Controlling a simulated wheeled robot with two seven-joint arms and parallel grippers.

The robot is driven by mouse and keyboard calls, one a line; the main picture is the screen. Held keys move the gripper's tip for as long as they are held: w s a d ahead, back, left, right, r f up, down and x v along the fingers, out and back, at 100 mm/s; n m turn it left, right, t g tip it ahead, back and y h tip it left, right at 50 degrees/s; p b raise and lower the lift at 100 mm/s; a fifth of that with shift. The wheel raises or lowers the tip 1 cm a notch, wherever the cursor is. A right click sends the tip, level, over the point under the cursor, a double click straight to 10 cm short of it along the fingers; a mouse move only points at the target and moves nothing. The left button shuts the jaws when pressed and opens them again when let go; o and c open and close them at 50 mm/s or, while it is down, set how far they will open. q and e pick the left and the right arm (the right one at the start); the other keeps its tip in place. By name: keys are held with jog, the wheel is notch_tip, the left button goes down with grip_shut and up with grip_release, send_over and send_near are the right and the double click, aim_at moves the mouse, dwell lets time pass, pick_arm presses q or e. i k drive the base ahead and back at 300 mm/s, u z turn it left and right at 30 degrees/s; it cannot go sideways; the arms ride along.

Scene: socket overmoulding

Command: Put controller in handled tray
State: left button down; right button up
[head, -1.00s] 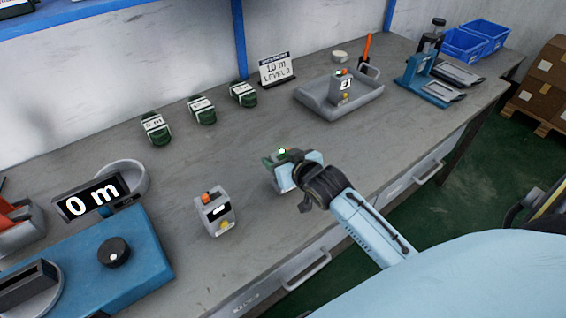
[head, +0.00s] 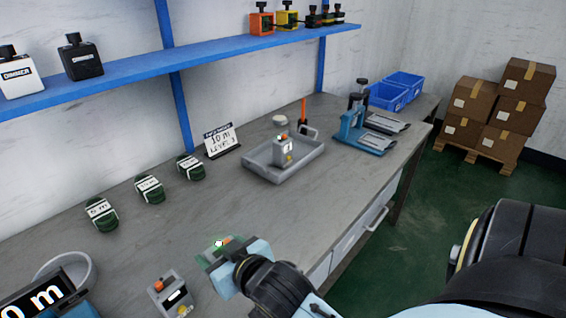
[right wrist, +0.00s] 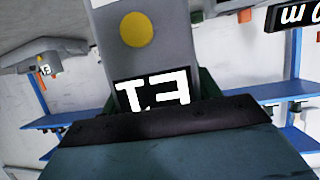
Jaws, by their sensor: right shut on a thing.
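My right gripper (head: 217,247) is shut on a grey controller (right wrist: 158,55) above the table's front part. In the right wrist view the controller shows a round yellow button and a dark display with white characters. In the head view my gripper mostly hides it, though its orange top knob shows. The grey handled tray (head: 262,171) lies farther back and to the right, apart from my gripper. Another grey controller (head: 283,153) stands upright in the tray. A third controller (head: 172,293) stands on the table, left of and nearer than my gripper. My left gripper is not in view.
Several green coils (head: 150,189) line the table's back left. A blue press (head: 357,130) and blue bins (head: 388,97) are at the far right. The tabletop (head: 237,205) between my right gripper and the tray is clear.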

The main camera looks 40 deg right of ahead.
aim_at(300, 153)
jog(key=k, duration=0.45)
jog(key=z, duration=2.65)
jog(key=i, duration=2.3)
jog(key=u, duration=3.2)
jog(key=i, duration=0.5)
jog(key=u, duration=0.05)
